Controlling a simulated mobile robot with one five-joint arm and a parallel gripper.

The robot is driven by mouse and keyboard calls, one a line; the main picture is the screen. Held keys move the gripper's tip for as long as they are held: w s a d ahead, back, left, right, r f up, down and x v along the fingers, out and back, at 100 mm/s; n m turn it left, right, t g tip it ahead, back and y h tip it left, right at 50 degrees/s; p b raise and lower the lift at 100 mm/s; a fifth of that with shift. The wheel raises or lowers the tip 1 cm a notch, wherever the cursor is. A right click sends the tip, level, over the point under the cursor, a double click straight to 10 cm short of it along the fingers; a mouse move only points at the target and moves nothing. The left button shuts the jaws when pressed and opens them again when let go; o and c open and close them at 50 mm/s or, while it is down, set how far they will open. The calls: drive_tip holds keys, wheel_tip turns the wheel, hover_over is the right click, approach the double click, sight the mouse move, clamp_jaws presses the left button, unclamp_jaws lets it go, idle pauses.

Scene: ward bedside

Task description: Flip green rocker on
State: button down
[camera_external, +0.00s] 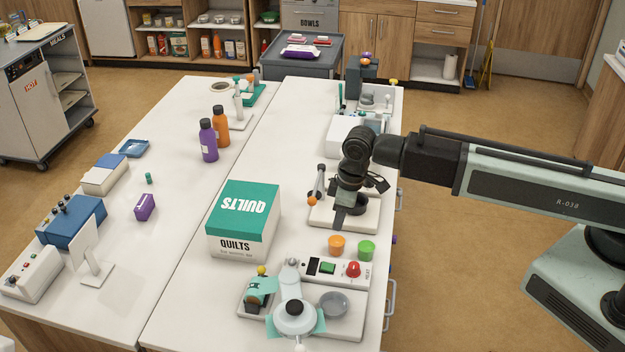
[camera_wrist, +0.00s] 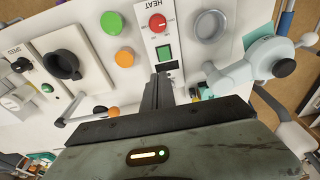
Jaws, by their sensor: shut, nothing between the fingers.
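The green rocker (camera_external: 327,268) is a small square switch on a white panel marked HEAT. It also shows in the wrist view (camera_wrist: 163,53), between a red knob (camera_wrist: 157,22) and a black slot (camera_wrist: 166,67). I cannot tell which way the rocker is tilted. My gripper (camera_external: 338,218) is shut and empty, pointing down over the table behind the panel in the external view. In the wrist view my gripper's dark fingers (camera_wrist: 159,80) end just below the black slot, short of the rocker and apart from it.
An orange disc (camera_external: 336,245) and a green disc (camera_external: 366,250) lie between my gripper and the panel. A QUILTS box (camera_external: 243,225) stands left. A teal-and-white machine (camera_external: 293,315) and a grey bowl (camera_external: 334,303) stand in front of the panel. The table's right edge is close.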

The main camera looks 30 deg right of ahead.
sight(325, 261)
drive_tip(key=shift+w+a, duration=0.2)
drive_tip(key=shift+w, duration=0.1)
drive_tip(key=f+b, duration=0.4)
drive_tip(key=w+a+f+b, duration=0.1)
drive_tip(key=f+b, duration=0.8)
drive_tip(key=shift+w+a, duration=0.35)
drive_tip(key=shift+w+a+f+b, duration=0.1)
drive_tip(key=shift+f+b, duration=0.3)
drive_tip(key=shift+b, duration=0.05)
drive_tip(key=shift+r, duration=0.1)
